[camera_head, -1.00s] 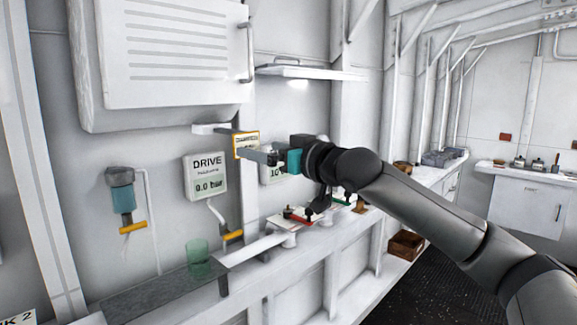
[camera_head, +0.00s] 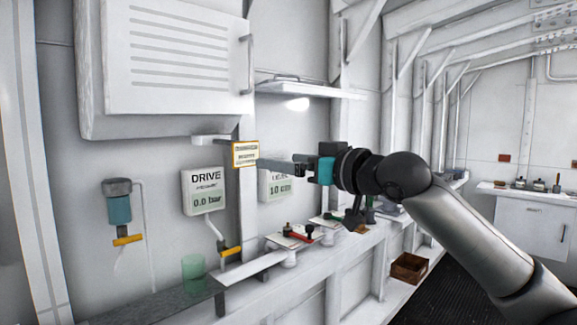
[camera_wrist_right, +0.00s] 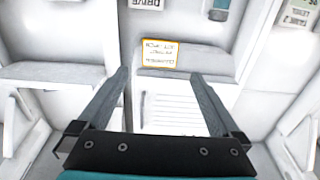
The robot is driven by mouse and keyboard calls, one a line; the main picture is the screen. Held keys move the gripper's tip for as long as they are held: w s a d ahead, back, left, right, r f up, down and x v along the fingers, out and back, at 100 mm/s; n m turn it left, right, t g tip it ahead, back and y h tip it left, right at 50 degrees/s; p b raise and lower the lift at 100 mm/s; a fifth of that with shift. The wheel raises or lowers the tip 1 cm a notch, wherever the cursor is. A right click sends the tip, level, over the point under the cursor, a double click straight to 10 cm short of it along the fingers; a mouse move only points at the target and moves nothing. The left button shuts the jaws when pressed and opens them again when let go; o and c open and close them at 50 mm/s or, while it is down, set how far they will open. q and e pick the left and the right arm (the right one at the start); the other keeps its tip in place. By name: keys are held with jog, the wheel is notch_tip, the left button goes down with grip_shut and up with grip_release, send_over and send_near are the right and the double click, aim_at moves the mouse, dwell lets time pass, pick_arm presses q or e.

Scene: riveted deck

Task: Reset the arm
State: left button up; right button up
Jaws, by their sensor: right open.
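My right arm (camera_head: 470,235) comes in from the lower right, with its elbow bent and the forearm pointing left. My right gripper (camera_head: 263,164) has a teal body and grey fingers that point left, toward the orange-framed sign (camera_head: 245,154). In the right wrist view the two fingers of my right gripper (camera_wrist_right: 158,76) stand wide apart with nothing between them. The sign shows beyond them there, upside down (camera_wrist_right: 158,54). I cannot tell the exact gap between fingertips and sign. My left gripper is not in view.
A narrow shelf (camera_head: 310,90) juts out above the gripper. A louvred cabinet (camera_head: 175,60) hangs at upper left. Below are a gauge (camera_head: 204,190), a green cup (camera_head: 194,272), and a ledge (camera_head: 262,262) with small boards. A brown box (camera_head: 409,267) sits lower right.

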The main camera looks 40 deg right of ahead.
dwell(0.6)
